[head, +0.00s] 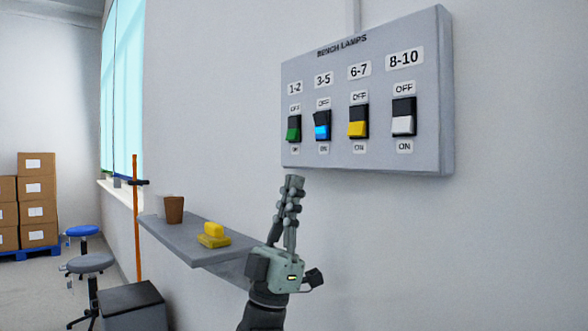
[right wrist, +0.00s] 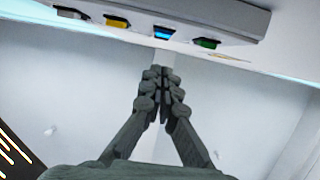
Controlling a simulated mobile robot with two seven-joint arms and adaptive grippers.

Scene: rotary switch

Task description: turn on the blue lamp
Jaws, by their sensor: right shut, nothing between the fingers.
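A grey switch panel (head: 380,85) on the wall, headed BENCH LAMPS, carries a row of rocker switches. The blue switch (head: 322,128), labelled 3-5, is second from left; its blue half looks bright and its rocker sits at a different tilt from its neighbours. It also shows in the right wrist view (right wrist: 162,33), beyond my fingertips. My right gripper (head: 293,181) is shut and empty, upright just below the panel's lower left edge, apart from the switches. Its closed fingers fill the middle of the right wrist view (right wrist: 159,75). My left gripper is out of view. No lamp shows.
The green switch (head: 294,129) is left of the blue one; the yellow (head: 358,122) and white (head: 403,117) switches are right of it. A grey shelf (head: 190,243) below holds a brown cup (head: 174,210) and a yellow object (head: 213,236). The wall right of my gripper is clear.

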